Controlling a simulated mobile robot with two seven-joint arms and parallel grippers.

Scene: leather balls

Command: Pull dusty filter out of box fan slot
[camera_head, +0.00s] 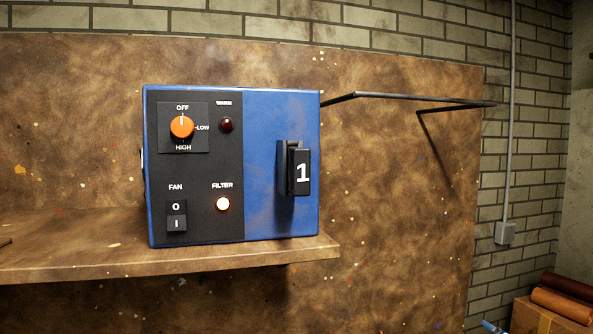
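A blue box unit (268,120) with a black control panel (225,175) stands on a brown shelf; its panel reads FAN and FILTER. A black handle (299,172) marked 1 sticks out of the right half of its front face. I cannot tell whether a filter sits behind it; no dusty filter shows. The FILTER lamp (223,204) glows, and the WARM lamp (227,124) is dark red. The orange knob (182,126) has its white mark up toward OFF. A black fan rocker switch (176,215) is at lower left. Neither gripper is in view.
The shelf (100,262) ends just right of the box. A thin black rod frame (410,97) juts out at the right from the mottled brown back panel. Brown and orange rolls (560,304) lie on a cardboard box (530,318) at lower right.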

